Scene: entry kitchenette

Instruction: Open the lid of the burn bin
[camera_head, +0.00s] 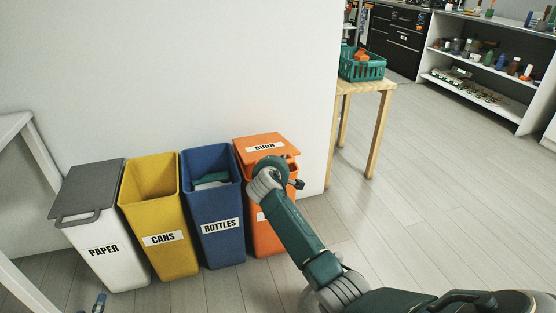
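The orange burn bin (262,240) stands at the right end of a row of bins against the wall. Its orange lid (282,139) carries a BURN label. My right gripper (292,183) is at the upper front of this bin. Its fingers are mostly hidden behind the wrist, and contact with the lid is unclear. A small dark tip at the bottom left edge seems to be my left gripper (99,303), mostly out of frame.
The open blue BOTTLES bin (213,244), open yellow CANS bin (163,259) and grey-lidded PAPER bin (114,275) stand to the left. A wooden table (381,88) with a green basket (362,70) is behind right. The floor at right is clear.

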